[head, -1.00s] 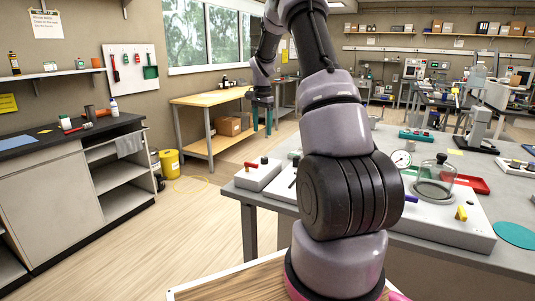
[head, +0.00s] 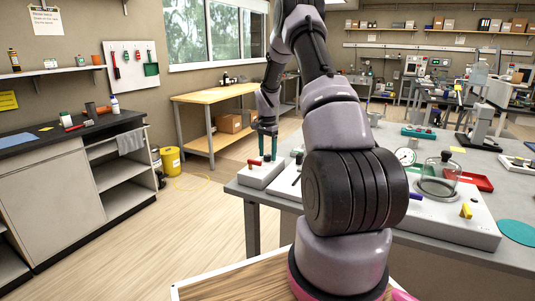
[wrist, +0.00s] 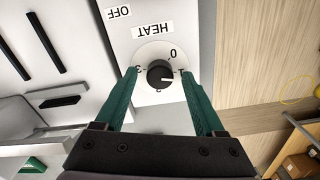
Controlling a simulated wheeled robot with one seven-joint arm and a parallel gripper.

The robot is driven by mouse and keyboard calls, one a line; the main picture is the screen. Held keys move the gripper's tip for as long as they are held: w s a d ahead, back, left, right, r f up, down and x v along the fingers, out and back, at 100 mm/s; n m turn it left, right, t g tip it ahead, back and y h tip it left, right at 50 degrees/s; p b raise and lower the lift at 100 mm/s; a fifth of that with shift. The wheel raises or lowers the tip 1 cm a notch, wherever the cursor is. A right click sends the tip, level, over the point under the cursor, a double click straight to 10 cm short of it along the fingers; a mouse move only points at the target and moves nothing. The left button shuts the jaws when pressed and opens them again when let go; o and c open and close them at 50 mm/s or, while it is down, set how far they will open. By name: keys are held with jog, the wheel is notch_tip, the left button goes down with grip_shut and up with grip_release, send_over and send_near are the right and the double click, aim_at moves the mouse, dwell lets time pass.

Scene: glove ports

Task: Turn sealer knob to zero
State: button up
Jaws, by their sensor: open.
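The sealer (head: 262,175) is a white box at the left end of the grey bench. Its black knob (wrist: 160,75) sits on a round white dial (wrist: 152,51) in the wrist view. The dial has a 0 at its upper right and other marks around it, partly hidden by the fingers. The knob's white pointer line points right, towards the mark there that looks like a 1, away from the 0. My gripper (wrist: 160,72) is open, with a green finger on each side of the knob and gaps between. In the head view my gripper (head: 263,146) is over the sealer.
HEAT (wrist: 152,30) and OFF (wrist: 118,12) labels lie beside the dial. A red handle (head: 254,163) is on the sealer. Open floor lies left of the bench.

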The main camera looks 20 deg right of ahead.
grip_shut()
jog(key=shift+n, duration=0.4)
jog(key=n, duration=0.5)
jog(key=shift+n, duration=0.3)
jog(key=n, duration=0.5)
jog(key=shift+n, duration=0.4)
grip_release()
